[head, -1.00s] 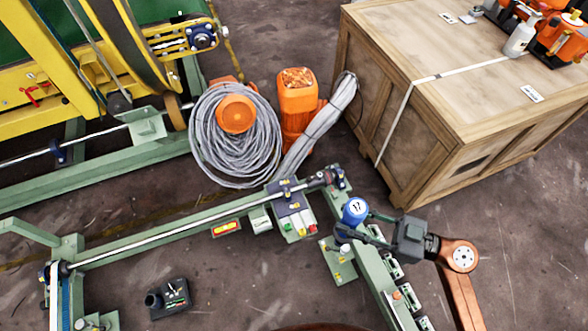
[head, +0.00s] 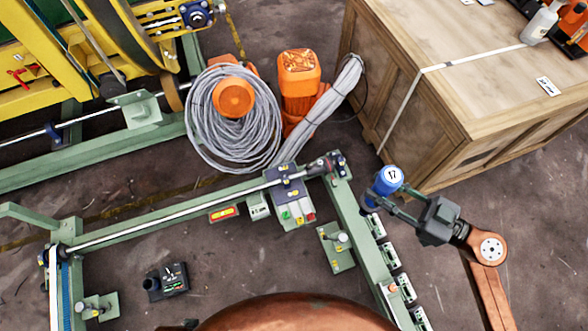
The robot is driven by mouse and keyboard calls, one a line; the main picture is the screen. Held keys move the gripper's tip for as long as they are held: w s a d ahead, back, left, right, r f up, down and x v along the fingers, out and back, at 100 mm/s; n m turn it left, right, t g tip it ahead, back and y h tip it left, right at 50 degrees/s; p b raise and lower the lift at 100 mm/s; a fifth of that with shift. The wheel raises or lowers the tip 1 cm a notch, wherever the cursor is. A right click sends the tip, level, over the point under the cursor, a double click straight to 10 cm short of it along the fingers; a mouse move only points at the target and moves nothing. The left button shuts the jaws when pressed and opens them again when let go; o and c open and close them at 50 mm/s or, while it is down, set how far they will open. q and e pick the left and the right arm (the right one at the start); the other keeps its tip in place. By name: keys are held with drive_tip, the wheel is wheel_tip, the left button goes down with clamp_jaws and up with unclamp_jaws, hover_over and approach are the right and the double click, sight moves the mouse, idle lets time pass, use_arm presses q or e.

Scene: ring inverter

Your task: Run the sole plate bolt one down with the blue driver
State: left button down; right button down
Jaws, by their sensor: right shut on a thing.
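The blue driver (head: 383,187) has a white cap marked 17. My right gripper (head: 378,196) is shut on it. The driver leans a little in this view, with its lower end by the outer side of the green frame's right rail. Left of that rail, a small green plate (head: 338,260) lies on the floor with an upright grey bolt-like part (head: 340,237) on it. A similar green plate (head: 97,305) is at the lower left. I cannot tell which bolt is number one. My left gripper is out of view.
The green frame (head: 165,215) carries a long rod and a box with coloured buttons (head: 292,203). Small holders (head: 389,257) line its right rail. A wooden crate (head: 440,140), grey cable coil (head: 225,150) and orange motor (head: 298,75) stand behind. A black control box (head: 167,282) lies on the floor.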

drive_tip(key=w+a+f+m+t+h, duration=0.1)
drive_tip(key=w+f+m+t+h, duration=0.15)
drive_tip(key=w+f, duration=0.45)
drive_tip(key=w+a+f+m+t+h, duration=0.2)
drive_tip(key=w+f+h, duration=0.1)
drive_tip(key=w, duration=0.8)
use_arm(q)
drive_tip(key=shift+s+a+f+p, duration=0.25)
drive_tip(key=shift+p, duration=0.05)
use_arm(e)
drive_tip(key=w+a+f, duration=0.2)
drive_tip(key=a+f, duration=0.7)
drive_tip(key=f, duration=0.3)
drive_tip(key=w+a+f, duration=0.2)
drive_tip(key=a+f, duration=0.7)
drive_tip(key=f, duration=0.3)
drive_tip(key=shift+w+a+f, duration=0.25)
drive_tip(key=shift+f, duration=0.1)
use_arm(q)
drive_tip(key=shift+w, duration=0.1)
use_arm(e)
drive_tip(key=shift+y, duration=0.25)
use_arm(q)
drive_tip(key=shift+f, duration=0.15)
